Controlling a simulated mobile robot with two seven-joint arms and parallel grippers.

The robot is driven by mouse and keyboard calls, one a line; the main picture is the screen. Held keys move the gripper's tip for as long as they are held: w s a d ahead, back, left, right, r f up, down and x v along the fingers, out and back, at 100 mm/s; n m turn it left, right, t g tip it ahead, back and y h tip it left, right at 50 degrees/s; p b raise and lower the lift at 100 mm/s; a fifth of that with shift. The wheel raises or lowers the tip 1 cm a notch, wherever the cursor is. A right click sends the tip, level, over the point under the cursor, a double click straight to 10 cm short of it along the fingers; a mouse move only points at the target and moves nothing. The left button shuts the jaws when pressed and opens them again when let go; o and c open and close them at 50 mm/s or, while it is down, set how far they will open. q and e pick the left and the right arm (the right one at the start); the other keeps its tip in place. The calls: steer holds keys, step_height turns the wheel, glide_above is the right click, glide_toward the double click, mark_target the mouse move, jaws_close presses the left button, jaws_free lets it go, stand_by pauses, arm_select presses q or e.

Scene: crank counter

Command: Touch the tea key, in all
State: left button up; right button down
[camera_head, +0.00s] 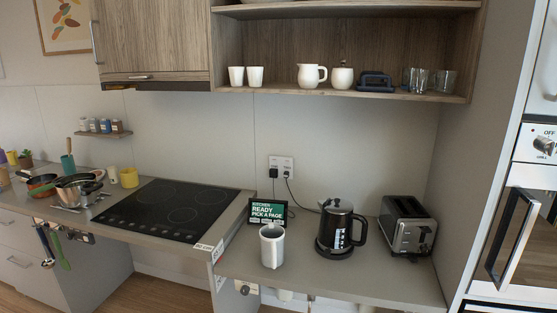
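A small black tablet (268,210) stands upright on the counter, in front of the back wall and right of the hob. Its screen has a green panel reading "KITCHEN READY PICK A PAGE". A row of small keys runs along the bottom of the screen; their labels are too small to read, so I cannot tell which is the tea key. A white canister (272,248) stands in front of the tablet and may cover a bit of its lower edge. Neither of my grippers shows in the head view.
A black kettle (333,232) and a steel toaster (408,228) stand right of the tablet. The black hob (165,208) is to the left, with pans (72,187) beyond it. An open shelf (345,95) with cups hangs above. The counter front right of the canister is clear.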

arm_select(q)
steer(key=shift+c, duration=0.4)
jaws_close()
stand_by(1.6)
